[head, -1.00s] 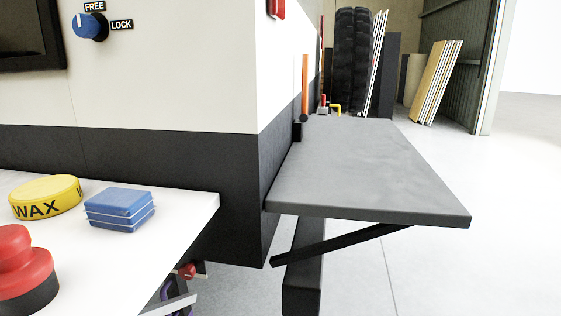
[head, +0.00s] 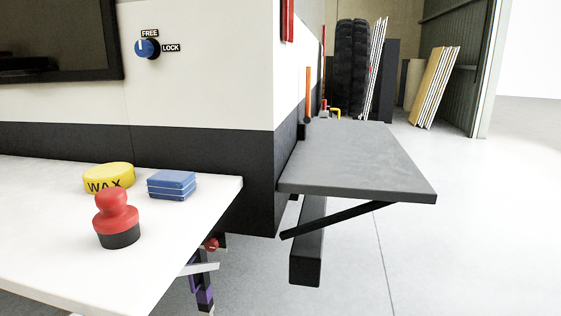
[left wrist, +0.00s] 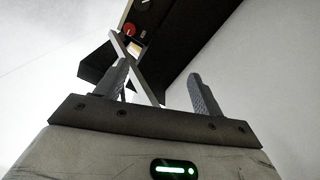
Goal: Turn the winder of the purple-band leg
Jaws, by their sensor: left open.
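In the head view the purple-band leg (head: 204,290) shows low under the front corner of the white counter, partly hidden by the counter. A small red knob (head: 211,244) and a pale slanted bar (head: 199,268) are just above the purple part. No purple band is clear there. My right gripper is in no view.
The white counter (head: 60,215) carries a yellow wax tin (head: 108,174), a blue block (head: 172,184) and a red-topped black piece (head: 117,215). A grey shelf (head: 360,160) with a diagonal brace juts out at the right. The floor further right is clear.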

